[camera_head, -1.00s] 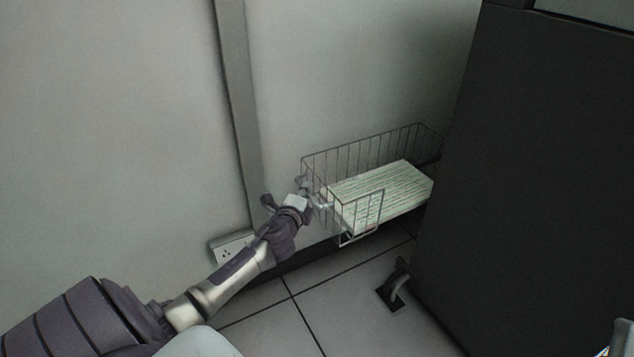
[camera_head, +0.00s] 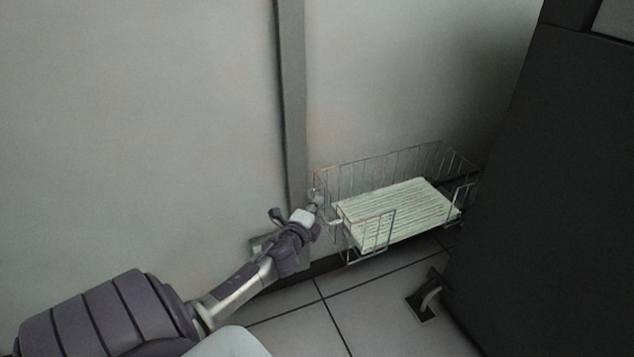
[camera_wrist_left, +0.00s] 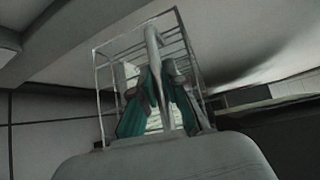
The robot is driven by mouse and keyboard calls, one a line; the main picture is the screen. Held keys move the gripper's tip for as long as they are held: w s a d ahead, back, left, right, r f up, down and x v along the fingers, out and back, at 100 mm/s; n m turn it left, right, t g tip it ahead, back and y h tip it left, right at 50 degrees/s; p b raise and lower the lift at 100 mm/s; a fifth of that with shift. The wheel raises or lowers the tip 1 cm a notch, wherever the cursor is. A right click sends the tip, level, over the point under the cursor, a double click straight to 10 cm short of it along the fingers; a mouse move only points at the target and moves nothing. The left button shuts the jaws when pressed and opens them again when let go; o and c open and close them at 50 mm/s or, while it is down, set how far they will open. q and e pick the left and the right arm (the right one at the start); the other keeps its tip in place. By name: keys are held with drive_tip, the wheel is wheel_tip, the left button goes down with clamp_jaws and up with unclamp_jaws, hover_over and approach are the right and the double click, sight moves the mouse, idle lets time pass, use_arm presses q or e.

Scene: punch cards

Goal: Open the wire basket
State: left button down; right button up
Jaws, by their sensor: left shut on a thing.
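The wire basket (camera_head: 390,160) is a thin grey metal cage against the wall, low above the floor, with a pale stack of cards (camera_head: 400,212) lying in it. Its front end has an upright wire frame at the near side. My right gripper is not in view.
A dark cabinet (camera_head: 560,180) stands close on the right side of the basket. A small dark floor fitting (camera_head: 425,300) sits by its foot. A vertical strip (camera_head: 291,110) runs down the wall, with an outlet box low behind my left arm.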

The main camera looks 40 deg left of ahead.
use_arm(q)
drive_tip(key=c, duration=1.7)
unclamp_jaws()
drive_tip(key=shift+s+f, duration=0.15)
drive_tip(key=shift+f, duration=0.1)
drive_tip(key=o, duration=0.5)
drive_tip(key=shift+s+a+r, duration=0.15)
drive_tip(key=shift+s, duration=0.05)
drive_tip(key=v, duration=1.2)
